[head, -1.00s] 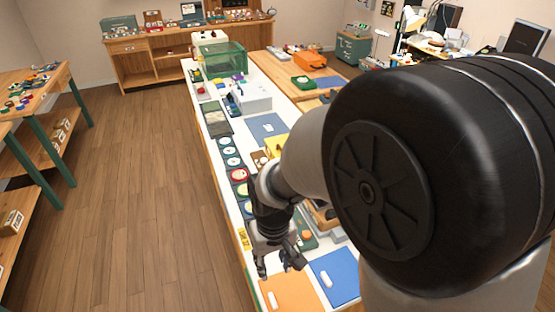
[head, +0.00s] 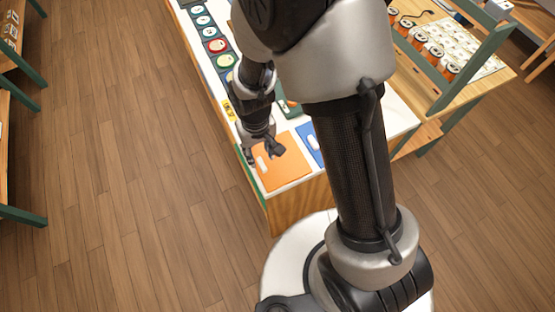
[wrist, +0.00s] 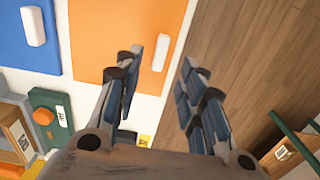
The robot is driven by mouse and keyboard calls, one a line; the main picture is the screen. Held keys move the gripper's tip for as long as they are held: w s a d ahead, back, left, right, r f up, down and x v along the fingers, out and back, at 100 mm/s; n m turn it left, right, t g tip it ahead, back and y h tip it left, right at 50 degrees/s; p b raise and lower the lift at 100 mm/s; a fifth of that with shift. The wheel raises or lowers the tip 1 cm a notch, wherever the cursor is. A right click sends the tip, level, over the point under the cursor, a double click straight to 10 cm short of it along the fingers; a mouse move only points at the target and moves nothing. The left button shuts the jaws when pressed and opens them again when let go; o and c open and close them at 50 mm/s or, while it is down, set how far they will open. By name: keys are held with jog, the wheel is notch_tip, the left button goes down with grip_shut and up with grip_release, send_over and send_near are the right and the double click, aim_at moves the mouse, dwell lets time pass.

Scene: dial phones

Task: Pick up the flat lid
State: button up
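A flat orange panel (head: 285,174) with a white bar handle lies at the near end of the white table; it also shows in the wrist view (wrist: 112,32), with its handle (wrist: 161,52). A flat blue panel (head: 307,143) with a similar white handle lies beside it, partly hidden by my arm; it is at the top left in the wrist view (wrist: 20,48). I cannot tell which is called the flat lid. My gripper (wrist: 162,75) is open and empty. In the head view my gripper (head: 263,155) overlaps the orange panel's far left corner.
Round dials (head: 215,46) line the table's left side. A green box with an orange knob (wrist: 45,117) stands near the panels. A yellow label (head: 229,110) is on the table's edge. Wooden floor (head: 130,190) lies open to the left.

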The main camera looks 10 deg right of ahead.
aim_at(261, 163)
jog(key=f+b, duration=0.1)
jog(key=f, duration=0.1)
jog(key=f+b, duration=0.1)
jog(key=f, duration=0.2)
jog(key=shift+s+d+f, duration=0.1)
jog(key=shift+s, duration=0.1)
jog(key=shift+c, duration=0.4)
grip_shut()
